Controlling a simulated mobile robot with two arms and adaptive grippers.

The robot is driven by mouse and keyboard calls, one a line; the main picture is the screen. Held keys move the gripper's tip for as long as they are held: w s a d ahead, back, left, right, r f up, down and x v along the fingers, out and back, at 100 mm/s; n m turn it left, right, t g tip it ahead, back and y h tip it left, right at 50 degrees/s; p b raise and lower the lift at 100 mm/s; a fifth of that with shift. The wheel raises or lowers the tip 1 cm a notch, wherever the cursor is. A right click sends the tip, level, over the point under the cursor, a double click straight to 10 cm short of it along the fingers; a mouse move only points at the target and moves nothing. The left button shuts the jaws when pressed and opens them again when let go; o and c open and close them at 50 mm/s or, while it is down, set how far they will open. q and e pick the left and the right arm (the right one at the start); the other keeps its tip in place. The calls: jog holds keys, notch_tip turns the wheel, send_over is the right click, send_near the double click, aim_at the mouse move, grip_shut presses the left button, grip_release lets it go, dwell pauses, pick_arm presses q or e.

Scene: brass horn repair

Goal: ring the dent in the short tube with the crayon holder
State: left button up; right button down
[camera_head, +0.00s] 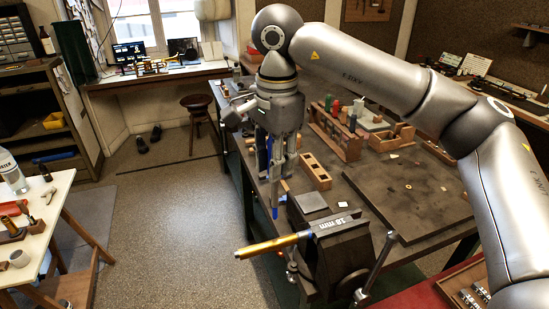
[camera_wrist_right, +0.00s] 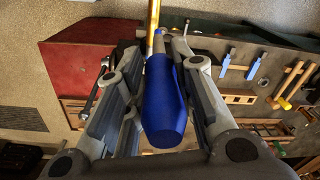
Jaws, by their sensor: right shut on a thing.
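My right gripper (camera_head: 277,172) points down over the near end of the workbench, shut on the blue crayon holder (camera_head: 274,198). The holder hangs roughly upright, its lower tip above the brass short tube (camera_head: 268,246); I cannot tell whether they touch. The tube lies nearly level and juts left past the bench edge from a block marked "18 mm" (camera_head: 336,223) at the vise (camera_head: 347,255). In the right wrist view the blue holder (camera_wrist_right: 165,105) sits between both fingers, with a brass-coloured length (camera_wrist_right: 153,30) beyond it. I cannot make out the dent. My left gripper is out of view.
A wooden rack (camera_head: 337,134) with coloured handles and a small wooden block with square holes (camera_head: 314,172) stand on the bench behind. A dark board (camera_head: 415,190) lies to the right. The vise handle (camera_head: 377,268) sticks up at the front. Open floor lies left.

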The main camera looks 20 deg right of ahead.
aim_at(276, 204)
jog(key=shift+a+r, duration=0.1)
notch_tip(276, 204, down, 2)
jog(key=shift+b, duration=0.75)
jog(key=shift+w+f+b, duration=0.1)
jog(key=shift+f+b, duration=1.35)
jog(key=shift+f, duration=0.5)
jog(key=shift+f+b, duration=0.6)
jog(key=shift+b, duration=0.05)
jog(key=shift+d, duration=0.25)
jog(key=shift+s+d+b, duration=0.15)
jog(key=shift+s+b, duration=0.1)
jog(key=shift+b, duration=0.05)
jog(key=shift+s+f+b, duration=0.1)
jog(key=shift+s+b, duration=0.2)
jog(key=shift+s, duration=0.05)
jog(key=shift+s, duration=0.15)
dwell(0.5)
